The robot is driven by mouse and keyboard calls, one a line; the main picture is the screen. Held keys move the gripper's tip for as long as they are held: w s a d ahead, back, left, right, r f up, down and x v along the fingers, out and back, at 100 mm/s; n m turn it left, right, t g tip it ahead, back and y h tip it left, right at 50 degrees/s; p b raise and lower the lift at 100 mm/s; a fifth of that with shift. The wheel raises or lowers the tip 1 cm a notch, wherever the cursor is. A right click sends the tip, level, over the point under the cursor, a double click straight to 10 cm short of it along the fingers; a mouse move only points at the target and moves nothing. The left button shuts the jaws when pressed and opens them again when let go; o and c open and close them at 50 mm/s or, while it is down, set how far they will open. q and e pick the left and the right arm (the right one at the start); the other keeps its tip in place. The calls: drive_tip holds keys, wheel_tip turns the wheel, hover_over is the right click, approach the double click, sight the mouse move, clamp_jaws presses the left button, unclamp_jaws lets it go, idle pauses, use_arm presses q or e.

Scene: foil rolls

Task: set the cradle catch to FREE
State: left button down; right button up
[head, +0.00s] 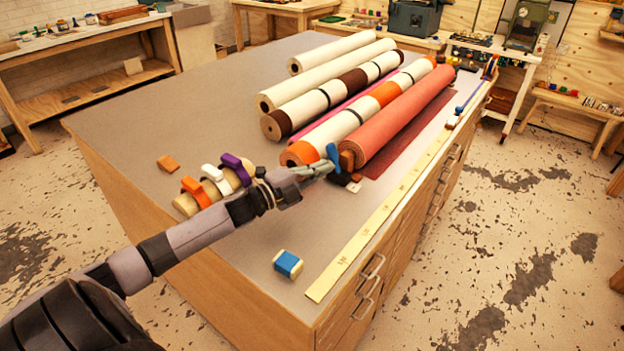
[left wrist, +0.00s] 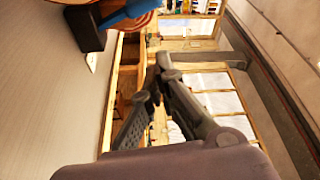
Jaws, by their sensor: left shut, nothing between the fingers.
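The cradle (head: 343,179) is a dark block at the near end of the coral foil roll (head: 405,115). The cradle catch (head: 333,154) is a blue lever standing up at the cradle's near side. In the left wrist view the blue catch (left wrist: 128,14) and the dark cradle (left wrist: 84,26) show at the top left. My left gripper (head: 328,168) is shut and empty, right beside the catch; I cannot tell whether it touches it. In the left wrist view its fingertips (left wrist: 163,62) meet, right of and below the catch. No FREE marking is readable. My right gripper is not in view.
Several other rolls (head: 325,90) lie left of the coral roll. A yellow ruler (head: 385,215) runs along the table's right edge. A blue-and-white block (head: 287,263) sits near the front corner. Orange, white and purple clips (head: 236,165) sit behind my left arm.

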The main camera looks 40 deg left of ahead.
use_arm(q)
drive_tip(key=v, duration=0.3)
drive_tip(key=shift+s+d, duration=0.15)
drive_tip(key=shift+d, duration=0.1)
drive_tip(key=shift+d+r, duration=0.1)
idle(0.4)
